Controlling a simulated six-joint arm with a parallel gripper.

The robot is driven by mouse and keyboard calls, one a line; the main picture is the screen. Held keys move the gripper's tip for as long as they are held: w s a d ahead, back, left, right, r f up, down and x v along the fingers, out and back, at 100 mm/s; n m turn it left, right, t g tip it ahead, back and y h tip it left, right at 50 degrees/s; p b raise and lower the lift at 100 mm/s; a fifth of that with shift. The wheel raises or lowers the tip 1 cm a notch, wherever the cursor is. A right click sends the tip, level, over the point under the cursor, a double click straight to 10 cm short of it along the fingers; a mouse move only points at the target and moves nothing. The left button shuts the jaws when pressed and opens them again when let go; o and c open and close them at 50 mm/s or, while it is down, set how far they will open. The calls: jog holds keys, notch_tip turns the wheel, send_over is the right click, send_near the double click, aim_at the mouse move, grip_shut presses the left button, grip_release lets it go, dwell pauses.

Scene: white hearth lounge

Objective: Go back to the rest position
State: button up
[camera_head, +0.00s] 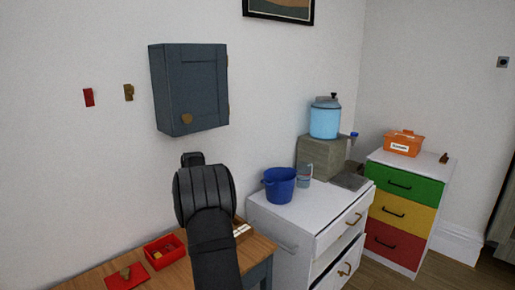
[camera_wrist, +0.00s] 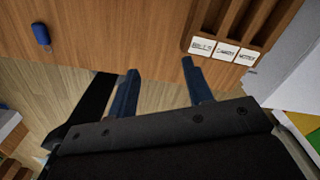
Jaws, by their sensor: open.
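My gripper (camera_wrist: 160,64) shows in the wrist view with two dark blue fingers apart and nothing between them. Its fingertips appear over the edge of the wooden table (camera_wrist: 110,30), with the wooden floor beyond. I cannot tell how high above the table they are. In the head view my dark arm rises in front of the table (camera_head: 82,284) and hides part of it. The gripper's fingers cannot be made out there.
A slotted wooden tray (camera_wrist: 216,27) with labels and a blue object (camera_wrist: 41,34) are on the table. A red box (camera_head: 165,251) is left of my arm. A grey-blue wall cabinet (camera_head: 188,88) hangs above. A blue bucket (camera_head: 280,185) stands on the white cabinet (camera_head: 284,232) at right.

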jog(key=s+d+f+n, duration=0.2)
jog(key=s+n, duration=0.3)
jog(key=n, duration=0.8)
jog(key=shift+d+f, duration=0.2)
jog(key=shift+d, duration=0.5)
dwell(0.8)
